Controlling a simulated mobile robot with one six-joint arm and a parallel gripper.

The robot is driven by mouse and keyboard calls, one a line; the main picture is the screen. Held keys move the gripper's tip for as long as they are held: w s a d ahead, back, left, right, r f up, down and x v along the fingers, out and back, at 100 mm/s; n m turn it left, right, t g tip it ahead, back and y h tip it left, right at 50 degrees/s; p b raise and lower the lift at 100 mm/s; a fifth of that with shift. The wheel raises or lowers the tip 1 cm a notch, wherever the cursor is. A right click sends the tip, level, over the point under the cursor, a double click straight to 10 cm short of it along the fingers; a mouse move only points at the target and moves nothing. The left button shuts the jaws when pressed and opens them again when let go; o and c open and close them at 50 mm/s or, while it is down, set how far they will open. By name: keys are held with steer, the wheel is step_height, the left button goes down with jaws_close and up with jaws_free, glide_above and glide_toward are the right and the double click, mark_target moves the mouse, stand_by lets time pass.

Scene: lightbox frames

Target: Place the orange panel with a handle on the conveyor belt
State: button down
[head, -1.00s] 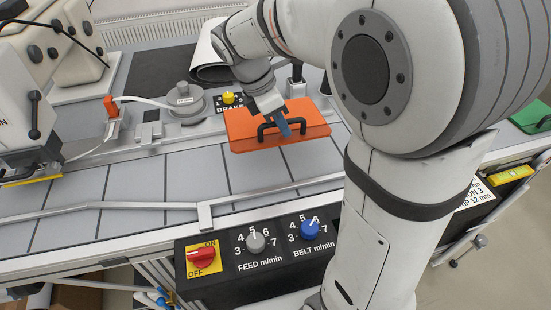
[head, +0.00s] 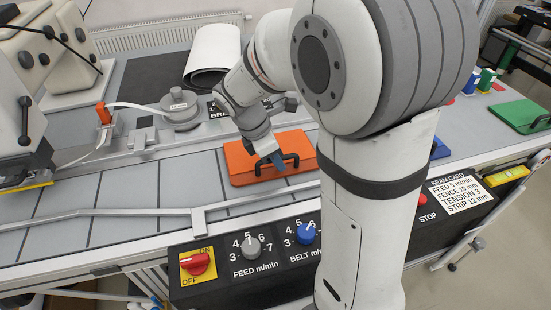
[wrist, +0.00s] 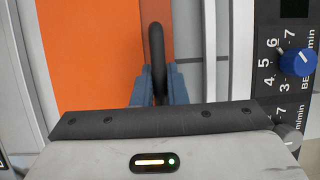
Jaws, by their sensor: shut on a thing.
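The orange panel (head: 240,160) has a black handle (head: 291,160) and appears flat over the right part of the grey slatted conveyor belt (head: 125,195). I cannot tell whether it touches the belt. My gripper (head: 277,160), with blue fingers, is shut on the handle. In the wrist view the handle (wrist: 157,45) stands between the two fingers (wrist: 158,95), with the orange surface (wrist: 85,60) at left. The arm hides the belt's right part from the head camera.
A metal guide rail (head: 95,212) runs along the belt's front, above a control box with a red switch (head: 195,263) and a blue knob (head: 306,233). A round grey device (head: 180,108) stands behind the belt. A green panel (head: 515,112) lies at far right. The belt's left part is clear.

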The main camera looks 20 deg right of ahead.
steer(key=c, duration=1.9)
jaws_free()
steer(key=shift+f, duration=0.1)
steer(key=o, duration=0.4)
steer(key=shift+o, duration=0.2)
steer(key=s+v, duration=0.1)
steer(key=v, duration=1.1)
steer(key=s+d+f+m+t+y, duration=0.1)
steer(key=s+d+f+m+y, duration=0.1)
steer(key=s+m, duration=0.4)
steer(key=s+d+f+m+t+y, duration=0.2)
steer(key=s+m, duration=0.5)
steer(key=m, duration=0.5)
steer(key=shift+s+f+y+p, duration=0.25)
steer(key=shift+f+y+p, duration=0.1)
steer(key=shift+f, duration=0.25)
steer(key=shift+d, duration=0.15)
